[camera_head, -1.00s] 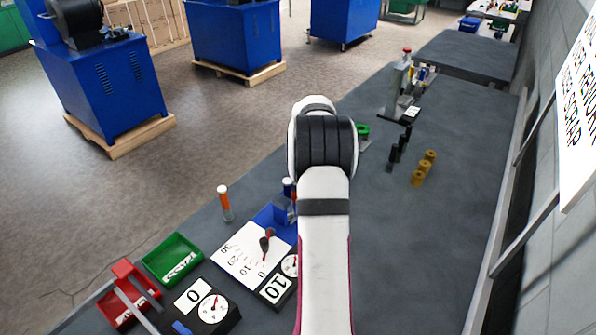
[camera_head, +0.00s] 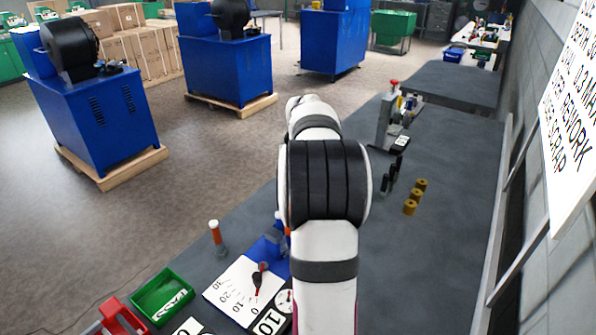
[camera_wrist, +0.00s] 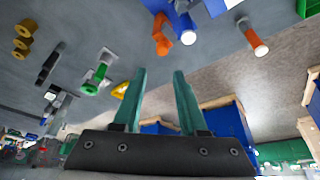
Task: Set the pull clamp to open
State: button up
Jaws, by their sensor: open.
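My gripper (camera_wrist: 160,78) is open in the wrist view, its two teal fingers apart with nothing between them. I cannot tell for certain which fixture is the pull clamp. A grey fixture with a green part (camera_wrist: 95,80) stands on the bench left of the fingers in the wrist view. My arm hides the gripper and the green-part fixture in the head view.
An orange-and-white post (camera_head: 217,238) stands left of my arm; a scale card (camera_head: 235,290) with a pointer and a green bin (camera_head: 162,296) are nearby. Brass cylinders (camera_head: 415,197) and a tall grey press (camera_head: 388,120) stand right.

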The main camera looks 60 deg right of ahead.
jog(key=v, duration=0.5)
jog(key=a+n+y, duration=0.2)
jog(key=a+y, duration=0.1)
jog(key=a, duration=2.5)
jog(key=s+a+f+g, duration=0.1)
jog(key=s+a+f, duration=0.1)
jog(key=s+a, duration=0.3)
jog(key=s+a+f+n+g+y, duration=0.1)
jog(key=s+a+f, duration=0.1)
jog(key=s+a, duration=0.3)
jog(key=s+a+f+g+y, duration=0.1)
jog(key=s+a+f, duration=0.1)
jog(key=s+a, duration=0.4)
jog(key=shift+s+f, duration=0.3)
jog(key=shift+s, duration=0.4)
